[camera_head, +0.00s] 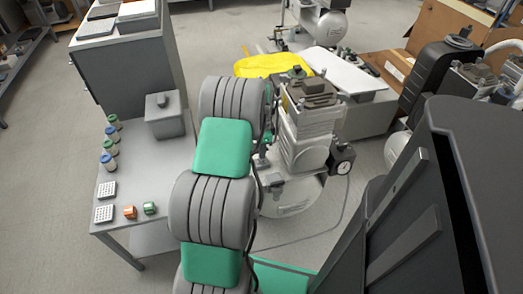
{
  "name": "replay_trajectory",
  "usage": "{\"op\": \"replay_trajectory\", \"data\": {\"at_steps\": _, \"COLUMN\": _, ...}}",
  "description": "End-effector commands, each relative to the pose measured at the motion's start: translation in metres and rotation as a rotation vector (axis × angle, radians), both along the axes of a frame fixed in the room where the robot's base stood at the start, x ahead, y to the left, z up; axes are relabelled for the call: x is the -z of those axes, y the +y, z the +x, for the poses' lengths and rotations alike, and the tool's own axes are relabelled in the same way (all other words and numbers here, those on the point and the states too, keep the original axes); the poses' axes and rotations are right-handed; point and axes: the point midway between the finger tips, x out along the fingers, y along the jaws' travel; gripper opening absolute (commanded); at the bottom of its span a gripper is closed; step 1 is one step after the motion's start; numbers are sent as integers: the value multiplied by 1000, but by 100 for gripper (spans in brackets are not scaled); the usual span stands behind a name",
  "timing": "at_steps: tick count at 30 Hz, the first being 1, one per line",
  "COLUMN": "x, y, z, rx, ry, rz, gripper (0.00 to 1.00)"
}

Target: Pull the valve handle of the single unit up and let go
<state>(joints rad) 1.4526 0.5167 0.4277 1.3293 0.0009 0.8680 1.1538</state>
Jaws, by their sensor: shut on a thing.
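The single compressor unit stands just right of my arm in the head view, with a dark-topped, finned grey pump head (305,130) above a pale rounded tank (290,197). A round black-rimmed gauge (342,160) sits on its right side. My grey and green arm reaches up from the bottom centre and covers the unit's left side. I cannot make out the valve handle. My gripper is hidden behind the arm links, so its hold on anything does not show.
A grey table (145,170) at left carries a grey box (165,115), several small jars, white trays and small orange and green blocks. A tall cabinet (130,60) stands behind. A hose (340,215) crosses the floor.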

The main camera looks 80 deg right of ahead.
Motion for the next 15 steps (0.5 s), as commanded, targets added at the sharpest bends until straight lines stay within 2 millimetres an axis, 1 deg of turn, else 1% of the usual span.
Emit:
{"op": "replay_trajectory", "data": {"at_steps": 1, "x": -11, "y": 0, "z": 2, "rx": -4, "ry": -2, "rz": -1, "gripper": 0}}
{"op": "replay_trajectory", "data": {"at_steps": 3, "x": -17, "y": 0, "z": 2, "rx": -4, "ry": -3, "rz": -1, "gripper": 0}}
{"op": "replay_trajectory", "data": {"at_steps": 11, "x": -15, "y": 0, "z": 2, "rx": -5, "ry": -2, "rz": -1, "gripper": 0}}
{"op": "replay_trajectory", "data": {"at_steps": 12, "x": -15, "y": -1, "z": 2, "rx": -5, "ry": -2, "rz": -2, "gripper": 15}}
{"op": "replay_trajectory", "data": {"at_steps": 15, "x": -15, "y": -1, "z": 1, "rx": -3, "ry": -2, "rz": -1, "gripper": 23}}
